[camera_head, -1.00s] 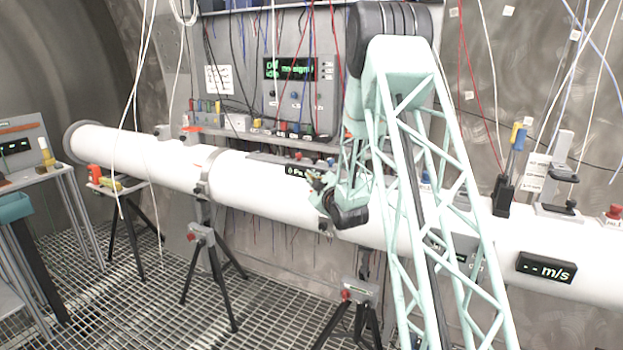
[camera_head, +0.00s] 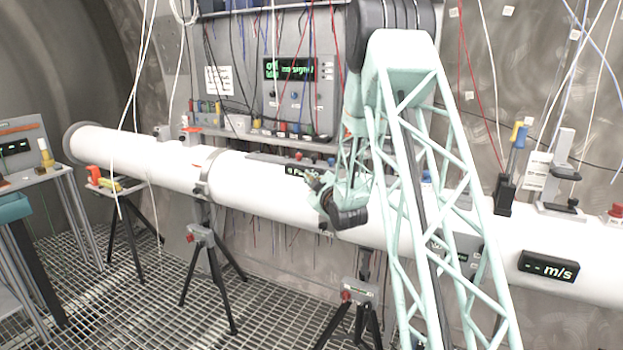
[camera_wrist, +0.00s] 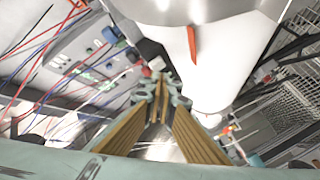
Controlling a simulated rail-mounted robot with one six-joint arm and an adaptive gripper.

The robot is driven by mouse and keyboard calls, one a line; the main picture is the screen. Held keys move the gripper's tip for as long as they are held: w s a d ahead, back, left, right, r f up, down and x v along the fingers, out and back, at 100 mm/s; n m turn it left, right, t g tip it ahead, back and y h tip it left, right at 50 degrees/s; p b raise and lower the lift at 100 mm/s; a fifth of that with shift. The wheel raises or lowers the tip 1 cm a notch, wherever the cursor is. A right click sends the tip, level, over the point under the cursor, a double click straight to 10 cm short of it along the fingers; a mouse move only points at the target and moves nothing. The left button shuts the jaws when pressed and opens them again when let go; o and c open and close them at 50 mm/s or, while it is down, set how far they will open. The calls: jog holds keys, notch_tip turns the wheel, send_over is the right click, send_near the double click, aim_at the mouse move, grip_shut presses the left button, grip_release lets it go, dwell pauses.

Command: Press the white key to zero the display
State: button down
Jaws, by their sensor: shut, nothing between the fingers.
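A small dark display (camera_head: 294,170) sits on top of the white pipe near the middle, and my gripper partly covers its right end. Another dark display (camera_head: 548,267) reading "-- m/s" is on the pipe at the right. My gripper (camera_head: 312,180) is in front of the middle pipe, close to the small display. In the wrist view my gripper (camera_wrist: 160,82) has its fingertips together with nothing between them. I cannot tell whether the fingertips touch anything.
A wall panel (camera_head: 290,100) with a green-lit "no signal" screen stands behind the pipe. A grey shelf with several coloured items runs below it. Cables hang in front. Tripods (camera_head: 207,262) stand on the grating floor.

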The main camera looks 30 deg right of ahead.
jog(key=s+a+b, duration=0.1)
jog(key=a+b, duration=0.1)
jog(key=s+a+b, duration=0.2)
jog(key=shift+s+a+b, duration=0.1)
jog(key=shift+a+b, duration=0.2)
jog(key=shift+a, duration=0.05)
dwell(0.3)
dwell(0.9)
jog(key=s+a+r+m+g, duration=0.1)
jog(key=s+a+r+g, duration=0.15)
jog(key=s+a, duration=0.35)
jog(key=s+a+r+m+g+y, duration=0.1)
jog(key=s+a+r+m+g, duration=0.2)
jog(key=s, duration=0.6)
jog(key=s+a+r+g, duration=0.1)
jog(key=s+a+r, duration=0.2)
jog(key=s+a, duration=0.3)
jog(key=s+a+m+g+y, duration=0.1)
jog(key=s+a, duration=0.4)
jog(key=s, duration=1.7)
jog(key=s+a+f+m+g+y, duration=0.1)
jog(key=s+a+g, duration=0.4)
jog(key=s, duration=1.7)
jog(key=shift+s+a+m, duration=0.25)
jog(key=shift+m, duration=0.65)
jog(key=c, duration=3.4)
grip_release()
jog(key=shift+f+g, duration=0.1)
jog(key=shift+g, duration=0.15)
jog(key=shift+c, duration=0.2)
